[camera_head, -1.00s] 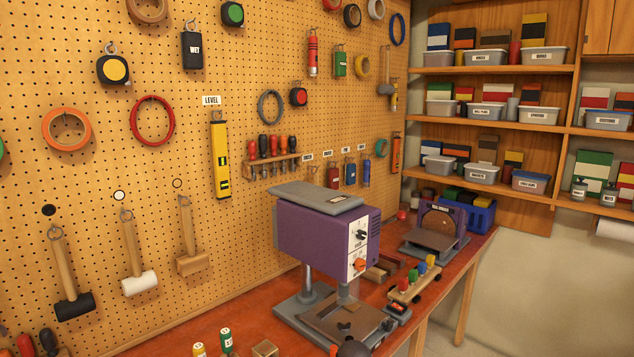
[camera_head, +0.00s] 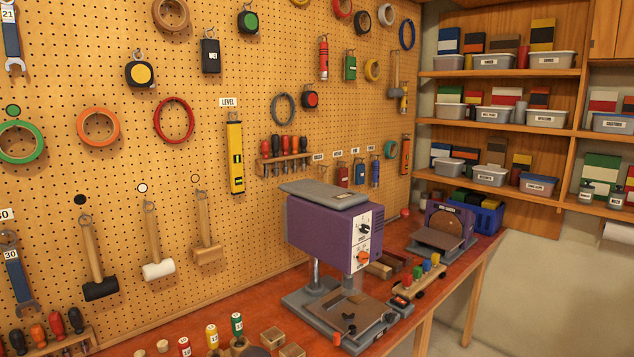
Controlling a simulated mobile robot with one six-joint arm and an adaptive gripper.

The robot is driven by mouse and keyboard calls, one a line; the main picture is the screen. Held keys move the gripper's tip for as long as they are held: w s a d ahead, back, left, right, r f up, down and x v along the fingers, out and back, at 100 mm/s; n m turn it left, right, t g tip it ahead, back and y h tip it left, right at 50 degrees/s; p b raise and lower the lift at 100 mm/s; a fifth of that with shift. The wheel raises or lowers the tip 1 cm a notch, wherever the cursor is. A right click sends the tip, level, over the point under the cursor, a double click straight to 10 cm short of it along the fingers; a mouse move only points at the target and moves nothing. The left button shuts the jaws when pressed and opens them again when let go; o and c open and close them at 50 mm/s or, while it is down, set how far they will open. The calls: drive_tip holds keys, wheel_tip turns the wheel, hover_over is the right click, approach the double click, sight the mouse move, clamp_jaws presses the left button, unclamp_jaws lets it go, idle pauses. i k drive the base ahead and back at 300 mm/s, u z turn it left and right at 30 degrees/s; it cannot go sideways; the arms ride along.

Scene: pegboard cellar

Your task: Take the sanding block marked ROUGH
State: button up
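A row of small white labels (camera_head: 318,156) sits on the pegboard behind the drill press. Their lettering is too small to read for certain. Beneath them hang a dark red block (camera_head: 342,176) and two blue items (camera_head: 359,173), (camera_head: 375,171). A black block marked WET (camera_head: 210,56) hangs higher up at left, and a green block (camera_head: 350,67) hangs at upper middle. I cannot make out the word ROUGH on any block. My gripper is not in view.
The purple drill press (camera_head: 325,235) stands on the red bench (camera_head: 215,310) before the row. A disc sander (camera_head: 443,228) stands behind it at right. Small jars and wooden blocks (camera_head: 272,337) line the front. Shelves with grey bins (camera_head: 490,175) are at right.

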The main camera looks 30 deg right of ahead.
sight(342, 172)
drive_tip(key=u, duration=0.65)
drive_tip(key=k, duration=0.8)
drive_tip(key=z, duration=1.6)
drive_tip(key=i, duration=0.5)
drive_tip(key=u, duration=0.3)
